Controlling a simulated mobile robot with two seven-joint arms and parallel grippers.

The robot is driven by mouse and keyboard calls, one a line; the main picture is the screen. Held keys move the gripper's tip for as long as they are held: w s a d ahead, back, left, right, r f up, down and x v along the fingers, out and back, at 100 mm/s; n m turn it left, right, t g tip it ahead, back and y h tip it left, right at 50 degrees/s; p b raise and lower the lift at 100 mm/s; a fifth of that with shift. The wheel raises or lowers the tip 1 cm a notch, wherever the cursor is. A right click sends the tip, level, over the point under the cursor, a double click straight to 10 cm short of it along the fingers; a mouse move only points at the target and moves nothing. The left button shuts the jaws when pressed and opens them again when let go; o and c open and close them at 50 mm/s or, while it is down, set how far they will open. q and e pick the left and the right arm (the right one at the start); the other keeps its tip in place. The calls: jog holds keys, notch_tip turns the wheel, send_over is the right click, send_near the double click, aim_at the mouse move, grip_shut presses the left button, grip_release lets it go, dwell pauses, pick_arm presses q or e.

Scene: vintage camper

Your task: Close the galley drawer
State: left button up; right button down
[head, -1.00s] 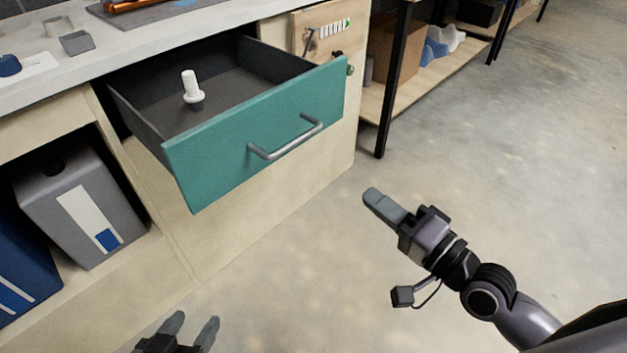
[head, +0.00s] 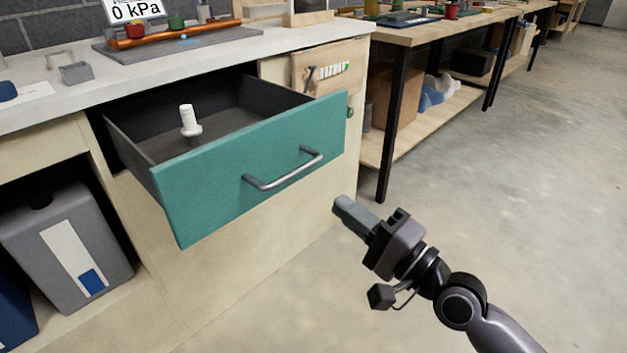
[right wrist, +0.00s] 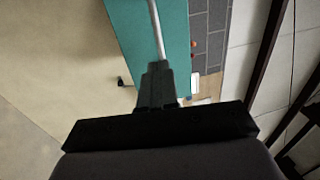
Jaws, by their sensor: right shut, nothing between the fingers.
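The galley drawer (head: 250,165) is pulled out from the cabinet, with a teal front and dark grey inside. Its metal bar handle (head: 284,170) is on the front face. A white peg-like object (head: 188,121) stands upright in the drawer. My right gripper (head: 347,209) is shut and empty, in front of the drawer and to the lower right of the handle, apart from it in the head view. In the right wrist view the shut fingers (right wrist: 156,85) point toward the teal front (right wrist: 172,40) and line up with the handle (right wrist: 157,25). My left gripper is out of view.
The counter (head: 60,105) above carries a gauge reading 0 kPa (head: 135,10) and copper pipework (head: 165,36). A grey bin (head: 65,245) stands in the open shelf at left. A black-legged workbench (head: 390,130) is at right. The floor in front is clear.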

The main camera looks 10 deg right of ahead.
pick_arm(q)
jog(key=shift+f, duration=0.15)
pick_arm(e)
jog(key=x, duration=0.7)
jog(key=shift+w+a, duration=0.25)
jog(key=shift+w, duration=0.05)
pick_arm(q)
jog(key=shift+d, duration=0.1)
pick_arm(e)
jog(key=shift+r, duration=0.1)
